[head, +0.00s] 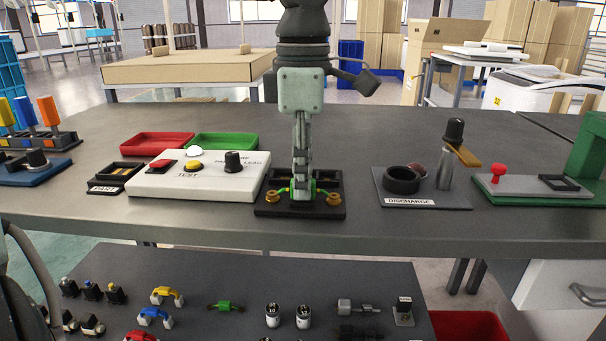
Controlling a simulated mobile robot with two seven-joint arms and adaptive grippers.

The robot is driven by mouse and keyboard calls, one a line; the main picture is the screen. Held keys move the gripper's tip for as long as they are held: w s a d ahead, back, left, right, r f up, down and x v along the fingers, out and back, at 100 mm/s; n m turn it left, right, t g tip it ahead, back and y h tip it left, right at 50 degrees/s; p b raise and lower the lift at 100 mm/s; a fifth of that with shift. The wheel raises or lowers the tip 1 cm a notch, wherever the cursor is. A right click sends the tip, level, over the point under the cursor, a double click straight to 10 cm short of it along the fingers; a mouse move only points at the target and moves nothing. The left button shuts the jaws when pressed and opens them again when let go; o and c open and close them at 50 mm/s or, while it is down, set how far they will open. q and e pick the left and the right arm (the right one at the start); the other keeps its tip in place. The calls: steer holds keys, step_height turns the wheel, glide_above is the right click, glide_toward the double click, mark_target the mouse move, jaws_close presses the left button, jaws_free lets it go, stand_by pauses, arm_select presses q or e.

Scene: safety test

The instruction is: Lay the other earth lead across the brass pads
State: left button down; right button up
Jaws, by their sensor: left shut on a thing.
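My left gripper (303,194) comes down from above and is shut on a green earth lead (322,191). The lead sits at a black base on the bench, its ends reaching towards two brass pads (333,199) on either side of the fingers. The fingers hide the middle of the lead, so I cannot tell if both ends touch the pads. Another green lead (225,306) lies on the lower dark shelf. My right gripper is not in view.
A white test box (210,186) with buttons and a black knob stands just left of the base. A discharge stand (420,192) with a black ring and upright post is to the right. Red (157,144) and green (222,141) trays lie behind the box.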

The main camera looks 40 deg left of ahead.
arm_select(q)
steer(key=shift+f, duration=0.25)
steer(key=c, duration=1)
jaws_free()
steer(key=shift+r, duration=0.15)
steer(key=shift+r+p, duration=2.45)
steer(key=shift+r, duration=1)
steer(key=shift+s+f, duration=0.1)
